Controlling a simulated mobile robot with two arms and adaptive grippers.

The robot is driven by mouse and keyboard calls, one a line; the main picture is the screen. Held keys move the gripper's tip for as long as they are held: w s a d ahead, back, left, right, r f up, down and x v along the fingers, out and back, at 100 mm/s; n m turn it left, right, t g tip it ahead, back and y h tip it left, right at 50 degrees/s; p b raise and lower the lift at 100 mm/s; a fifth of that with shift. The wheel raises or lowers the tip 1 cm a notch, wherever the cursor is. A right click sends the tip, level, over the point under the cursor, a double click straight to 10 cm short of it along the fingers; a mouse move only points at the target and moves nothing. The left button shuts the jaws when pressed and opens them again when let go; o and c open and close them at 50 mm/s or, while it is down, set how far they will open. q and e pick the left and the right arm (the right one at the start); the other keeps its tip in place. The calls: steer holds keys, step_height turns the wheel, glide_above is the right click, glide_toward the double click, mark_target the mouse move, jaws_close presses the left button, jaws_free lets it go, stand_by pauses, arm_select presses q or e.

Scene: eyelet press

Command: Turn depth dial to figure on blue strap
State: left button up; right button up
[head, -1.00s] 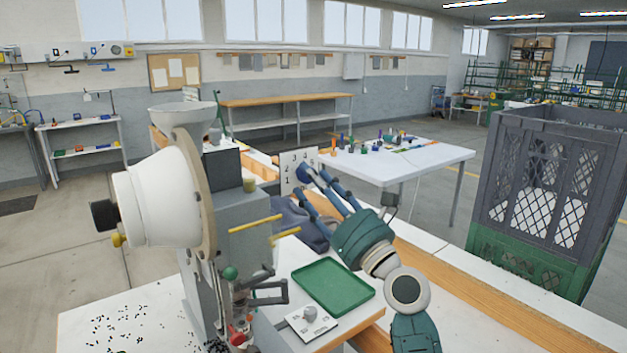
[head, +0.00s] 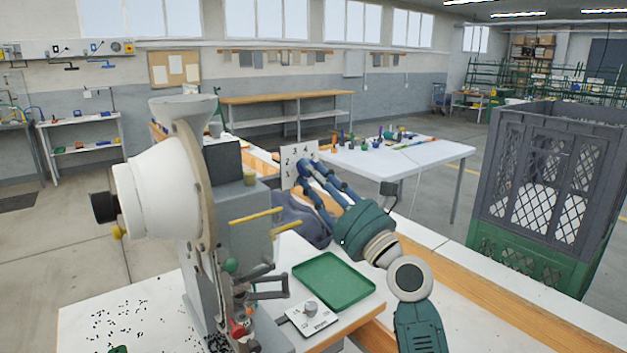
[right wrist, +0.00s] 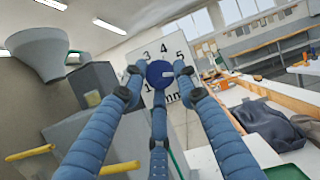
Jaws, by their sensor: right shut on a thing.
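The depth dial is a round blue knob (right wrist: 160,73) on a white plate (right wrist: 202,50) with black figures and "mm", in the right wrist view. A pale mark on the knob points roughly right. In the head view the plate (head: 288,165) stands upright beside the press (head: 245,235). My right gripper (right wrist: 159,76) has its blue fingers closed around the knob; it also shows in the head view (head: 305,169). A grey-blue cloth item (right wrist: 268,124) lies on the bench; I cannot make out a strap or figure on it. My left gripper is not seen.
A green tray (head: 333,281) and a small white plate with a grey knob (head: 311,309) lie in front of the press. A tall grey and green crate (head: 545,190) stands at the right. Yellow rods (head: 257,216) stick out from the press.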

steer(key=shift+w+d+r+n+g+h+p, duration=0.1)
steer(key=shift+r+n+g+h+p, duration=0.3)
steer(key=shift+n+g, duration=2.7)
steer(key=shift+w+d+r+n+t+h+p, duration=0.15)
steer(key=shift+r+n+t+h+p, duration=0.2)
steer(key=shift+n, duration=5.95)
steer(key=shift+d+r+n+g+h+p, duration=0.15)
steer(key=shift+r+n+g+p, duration=0.35)
steer(key=shift+n+g, duration=2.65)
steer(key=n+t, duration=0.3)
steer(key=shift+f, duration=0.15)
steer(key=o, duration=1.1)
steer(key=shift+a+f, duration=0.1)
